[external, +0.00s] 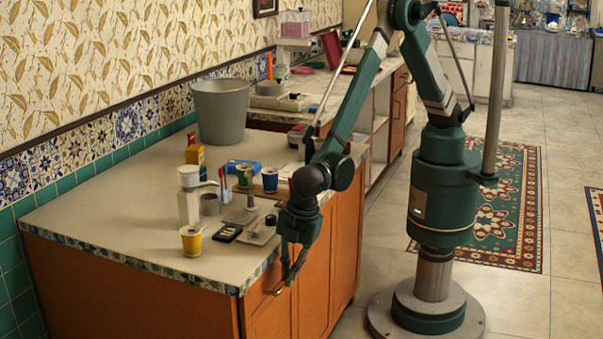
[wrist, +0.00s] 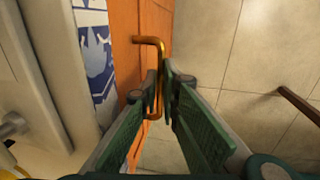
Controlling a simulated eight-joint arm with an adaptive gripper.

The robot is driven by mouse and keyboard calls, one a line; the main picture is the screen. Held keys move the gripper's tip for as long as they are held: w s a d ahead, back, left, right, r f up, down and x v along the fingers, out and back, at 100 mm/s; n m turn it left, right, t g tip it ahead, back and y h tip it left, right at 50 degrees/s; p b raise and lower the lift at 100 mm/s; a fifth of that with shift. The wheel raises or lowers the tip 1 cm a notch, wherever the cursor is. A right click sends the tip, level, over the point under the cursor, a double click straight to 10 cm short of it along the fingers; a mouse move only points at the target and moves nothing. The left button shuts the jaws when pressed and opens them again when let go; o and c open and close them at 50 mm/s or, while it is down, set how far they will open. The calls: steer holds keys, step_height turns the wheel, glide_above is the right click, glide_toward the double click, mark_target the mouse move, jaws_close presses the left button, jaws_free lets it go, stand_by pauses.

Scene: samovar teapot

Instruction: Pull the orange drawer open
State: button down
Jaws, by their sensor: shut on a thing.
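The orange drawer (external: 257,288) is at the upper front of the counter's orange cabinet, below the tiled edge. Its orange front (wrist: 128,35) fills the upper middle of the wrist view, beside the blue-and-white tile edge. A brass bar handle (wrist: 150,41) stands out from that front. My gripper (external: 288,280) points down in front of the drawer. In the wrist view my gripper (wrist: 161,82) is shut on the handle, with one finger on each side of the bar. The fingers hide part of the handle. I see no clear gap at the drawer's edge.
The tiled floor (wrist: 235,50) beside the drawer front is clear.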

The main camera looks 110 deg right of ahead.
steer(key=s+a, duration=2.7)
steer(key=shift+s+a, duration=0.15)
steer(key=shift+s, duration=0.05)
steer(key=c, duration=2.9)
jaws_free()
steer(key=shift+o, duration=0.2)
steer(key=shift+r, duration=0.1)
step_height(320, 180, up, 12)
steer(key=s+a, duration=0.1)
steer(key=shift+s+a+f, duration=0.2)
steer(key=shift+s+a, duration=0.1)
